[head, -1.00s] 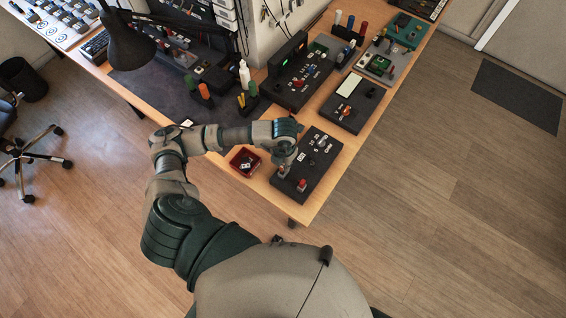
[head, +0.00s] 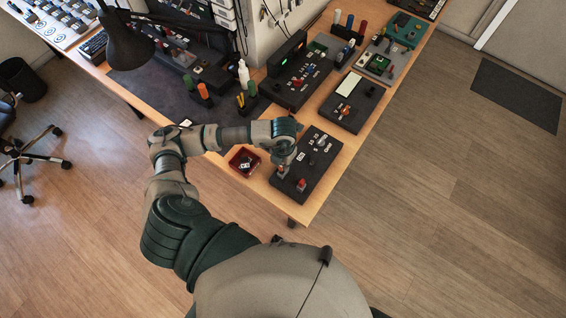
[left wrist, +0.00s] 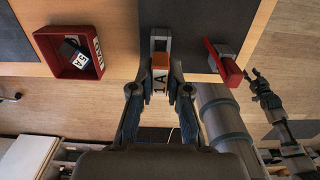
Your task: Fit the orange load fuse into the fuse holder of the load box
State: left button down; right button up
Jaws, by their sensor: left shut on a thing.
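The load box (head: 318,172) is a black panel near the table's front corner, with a red lever (head: 301,185). The lever also shows in the left wrist view (left wrist: 224,64). My left gripper (head: 282,172) is low over the box's near-left end. In the left wrist view my left gripper (left wrist: 160,88) is shut on the orange fuse (left wrist: 160,76), marked with an A. The fuse lines up with the grey fuse holder (left wrist: 160,42) at the box's edge; I cannot tell how deep it sits. My right gripper (left wrist: 259,84) shows dark at the right, its jaws unclear.
A black unit with a pale screen (head: 350,84) and a pen holder (head: 241,109) stand farther back. The table edge is close to the box; open floor lies to the right.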

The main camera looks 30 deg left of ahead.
pick_arm(q)
jog(key=shift+f, duration=0.2)
jog(key=shift+f+b, duration=0.35)
jog(key=shift+b, duration=0.05)
jog(key=shift+f+b, duration=0.65)
jog(key=shift+f, duration=0.15)
jog(key=c, duration=1.1)
grip_release()
jog(key=shift+o, duration=0.2)
jog(key=shift+r, duration=0.1)
notch_tip(320, 180, up, 12)
jog(key=shift+f, duration=0.1)
